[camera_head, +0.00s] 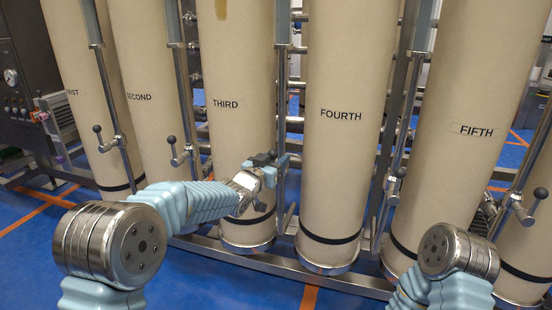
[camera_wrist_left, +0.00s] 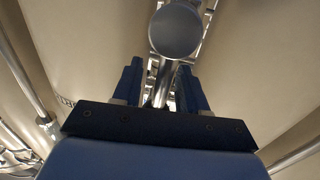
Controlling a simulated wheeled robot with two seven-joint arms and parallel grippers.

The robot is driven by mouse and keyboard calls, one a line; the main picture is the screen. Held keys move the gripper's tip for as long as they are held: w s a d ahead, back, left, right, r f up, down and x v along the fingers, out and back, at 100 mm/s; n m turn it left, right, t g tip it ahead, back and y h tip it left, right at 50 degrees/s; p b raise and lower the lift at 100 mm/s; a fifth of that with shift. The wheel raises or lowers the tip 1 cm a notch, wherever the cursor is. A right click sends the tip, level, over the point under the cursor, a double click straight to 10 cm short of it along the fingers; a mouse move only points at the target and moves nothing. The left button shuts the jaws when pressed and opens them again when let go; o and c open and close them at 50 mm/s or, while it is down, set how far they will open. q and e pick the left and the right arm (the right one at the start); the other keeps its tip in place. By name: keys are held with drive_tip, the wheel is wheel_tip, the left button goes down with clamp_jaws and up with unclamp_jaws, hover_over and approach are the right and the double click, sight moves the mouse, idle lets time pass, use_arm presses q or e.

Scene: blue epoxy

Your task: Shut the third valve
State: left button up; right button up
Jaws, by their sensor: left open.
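The beige column labelled THIRD (camera_head: 237,60) stands left of centre in the head view, with a thin steel pipe (camera_head: 283,80) along its right side. My left gripper (camera_head: 279,161) is at this pipe, and it hides the valve handle there. In the left wrist view, a round grey handle knob (camera_wrist_left: 175,32) with a metal stem (camera_wrist_left: 161,85) stands ahead of my left gripper (camera_wrist_left: 160,82). The two blue fingers are open and spread on either side of the stem; I cannot tell whether they touch it. My right gripper is out of view.
Similar lever handles stand beside the other columns, such as the one left of THIRD (camera_head: 174,143) and the one right of FOURTH (camera_head: 394,176). The FOURTH column (camera_head: 342,60) is close to the right of my left gripper. A steel base rail (camera_head: 265,262) runs along the columns; blue floor (camera_head: 225,290) lies in front.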

use_arm(q)
drive_tip(key=shift+c, duration=0.3)
clamp_jaws()
